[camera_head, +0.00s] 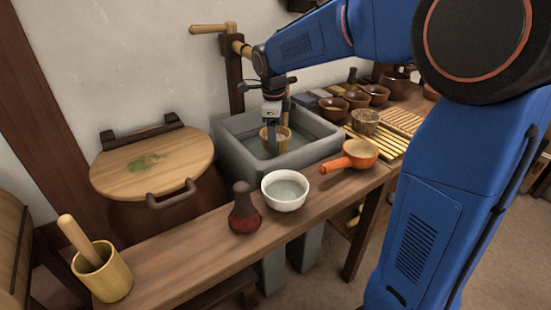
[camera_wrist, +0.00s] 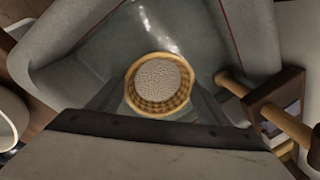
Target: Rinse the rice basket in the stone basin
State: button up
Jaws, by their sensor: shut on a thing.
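The rice basket (camera_head: 284,135) is a small round woven basket with a pale rim. My gripper (camera_head: 271,133) is shut on it and holds it inside the stone basin (camera_head: 232,158). In the wrist view the basket (camera_wrist: 160,103) sits upright between my fingers, with pale grains inside. The grey stone basin (camera_wrist: 62,48) holds water around and below it. I cannot tell whether the basket's bottom touches the water.
Brown bowls (camera_head: 356,99) stand right of the basin. A wooden-lidded vat (camera_head: 120,180) is at left.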

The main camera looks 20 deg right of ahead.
notch_tip(320, 180, up, 10)
dwell(1.2)
dwell(2.1)
notch_tip(320, 180, up, 4)
jog(key=shift+f, duration=0.1)
dwell(0.4)
dwell(0.4)
jog(key=shift+f, duration=3.1)
jog(key=shift+f, duration=6.75)
jog(key=shift+r, duration=1.05)
